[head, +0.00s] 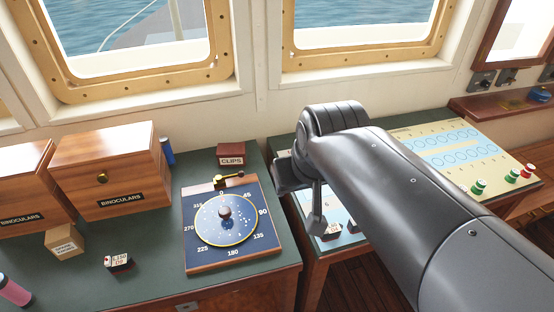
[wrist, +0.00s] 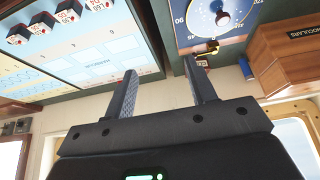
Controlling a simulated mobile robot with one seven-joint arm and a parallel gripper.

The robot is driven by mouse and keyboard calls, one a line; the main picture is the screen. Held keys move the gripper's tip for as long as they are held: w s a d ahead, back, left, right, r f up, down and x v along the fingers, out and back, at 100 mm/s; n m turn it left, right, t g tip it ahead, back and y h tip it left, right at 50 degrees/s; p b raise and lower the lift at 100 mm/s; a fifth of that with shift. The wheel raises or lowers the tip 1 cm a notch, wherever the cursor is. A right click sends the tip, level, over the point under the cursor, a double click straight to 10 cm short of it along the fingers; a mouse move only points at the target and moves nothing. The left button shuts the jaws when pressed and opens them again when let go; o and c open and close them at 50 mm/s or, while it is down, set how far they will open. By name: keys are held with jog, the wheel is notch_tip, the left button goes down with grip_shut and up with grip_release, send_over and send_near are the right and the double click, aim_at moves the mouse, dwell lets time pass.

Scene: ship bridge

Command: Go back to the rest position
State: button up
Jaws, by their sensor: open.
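My gripper (wrist: 160,90) is open and empty in the wrist view, with its two fingers apart and nothing between them. In the head view my arm reaches in from the lower right, and one dark finger of my gripper (head: 317,222) shows above a pale board (head: 340,215). The rest of the gripper is hidden behind the arm.
A compass dial panel (head: 232,250) lies on the green counter (head: 160,285) left of my gripper. Binocular boxes (head: 110,170) and a red clips box (head: 231,154) stand behind. A chart board (head: 437,146) with green and red pegs (head: 512,174) is at right. Windows (head: 150,80) rise behind.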

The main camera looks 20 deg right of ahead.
jog(key=s, duration=0.1)
jog(key=s+f, duration=0.1)
jog(key=s, duration=0.1)
jog(key=shift+a+f, duration=0.4)
